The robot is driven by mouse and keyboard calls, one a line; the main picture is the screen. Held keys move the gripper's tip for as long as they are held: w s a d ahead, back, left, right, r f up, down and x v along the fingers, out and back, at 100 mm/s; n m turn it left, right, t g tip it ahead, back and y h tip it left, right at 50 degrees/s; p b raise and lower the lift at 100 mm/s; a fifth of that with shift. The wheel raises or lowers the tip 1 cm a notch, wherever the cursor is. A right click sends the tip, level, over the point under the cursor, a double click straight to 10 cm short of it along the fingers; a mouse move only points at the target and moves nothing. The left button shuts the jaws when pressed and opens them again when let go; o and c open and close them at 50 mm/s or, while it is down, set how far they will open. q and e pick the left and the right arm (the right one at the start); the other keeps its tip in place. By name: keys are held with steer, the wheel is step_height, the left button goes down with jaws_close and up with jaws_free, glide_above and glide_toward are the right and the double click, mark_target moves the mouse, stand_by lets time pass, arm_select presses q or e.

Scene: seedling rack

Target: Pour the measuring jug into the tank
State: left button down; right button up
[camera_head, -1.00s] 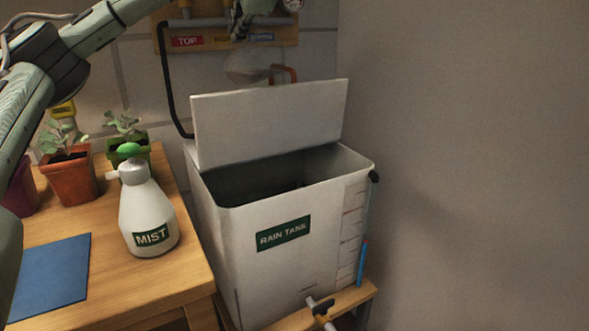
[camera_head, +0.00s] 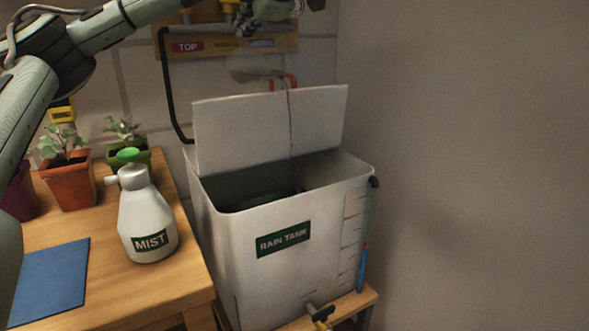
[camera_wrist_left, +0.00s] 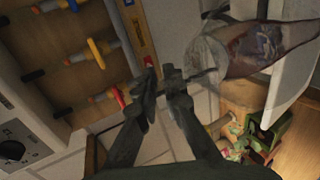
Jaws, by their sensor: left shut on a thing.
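The clear measuring jug (camera_head: 250,68) is tipped on its side above the back of the tank, partly hidden by the raised lid or hard to see against the wall. My left gripper (camera_head: 247,24) is above it, shut on the jug. In the left wrist view the fingers (camera_wrist_left: 164,82) close at the near end of the see-through jug (camera_wrist_left: 208,58). My right gripper is out of view.
A white mist bottle (camera_head: 147,212), potted seedlings (camera_head: 70,180) and a blue mat (camera_head: 45,282) are on the wooden bench left of the tank. A valve panel (camera_head: 280,42) is on the wall behind. A bare wall stands right.

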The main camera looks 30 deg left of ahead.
arm_select(q)
steer(key=shift+d, duration=0.15)
steer(key=shift+s+r, duration=0.1)
steer(key=shift+r, duration=0.05)
steer(key=shift+r, duration=0.1)
stand_by(0.4)
steer(key=shift+d+r+y, duration=0.15)
steer(key=shift+d+y, duration=0.05)
steer(key=shift+y, duration=0.3)
steer(key=shift+r, duration=0.1)
